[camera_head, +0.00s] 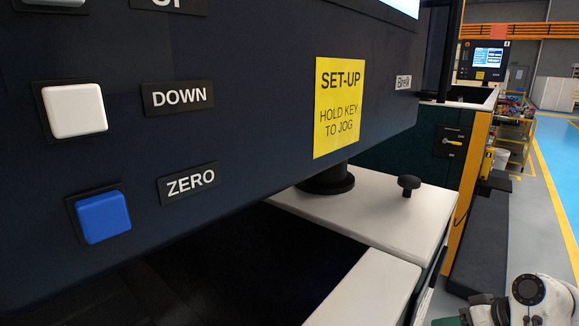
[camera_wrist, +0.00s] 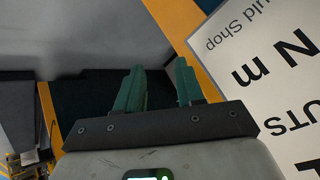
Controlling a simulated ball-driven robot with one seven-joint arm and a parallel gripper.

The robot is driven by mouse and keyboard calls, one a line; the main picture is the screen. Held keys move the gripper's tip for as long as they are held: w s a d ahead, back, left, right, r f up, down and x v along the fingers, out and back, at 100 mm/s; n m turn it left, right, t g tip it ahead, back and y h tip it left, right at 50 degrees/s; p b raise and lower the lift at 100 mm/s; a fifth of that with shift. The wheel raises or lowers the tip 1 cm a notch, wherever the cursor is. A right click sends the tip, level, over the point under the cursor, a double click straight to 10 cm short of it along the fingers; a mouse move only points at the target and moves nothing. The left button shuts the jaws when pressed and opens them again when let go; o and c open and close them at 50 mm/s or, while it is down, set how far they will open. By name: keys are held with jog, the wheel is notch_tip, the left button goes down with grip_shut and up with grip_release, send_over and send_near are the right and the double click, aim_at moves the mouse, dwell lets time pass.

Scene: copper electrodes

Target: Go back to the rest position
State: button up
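My gripper (camera_wrist: 160,78) shows in the wrist view as two green fingers on a dark bar. The fingers stand apart with a clear gap between them, and nothing is held. Behind them is a dark surface between yellow edges. In the head view part of my arm shows at the bottom right corner, in white and grey with a bit of green. The fingers cannot be made out there.
A dark control panel (camera_head: 240,120) fills the left of the head view, with a white DOWN button (camera_head: 75,110) and a blue ZERO button (camera_head: 103,217). A white machine top (camera_head: 390,220) lies below. A printed white board (camera_wrist: 270,60) is close right of my fingers. Open floor (camera_head: 535,220) lies right.

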jog(key=s+a+f+m+g+h, duration=0.1)
jog(key=s+a+f+g+h, duration=0.25)
jog(key=s+f, duration=1.25)
jog(key=s+a+m+g+h, duration=0.1)
jog(key=s+a+g+h, duration=0.1)
jog(key=s, duration=1.8)
jog(key=shift+s+a+f, duration=0.15)
jog(key=shift+a+f, duration=0.05)
jog(key=shift+a, duration=0.1)
jog(key=shift+o, duration=0.2)
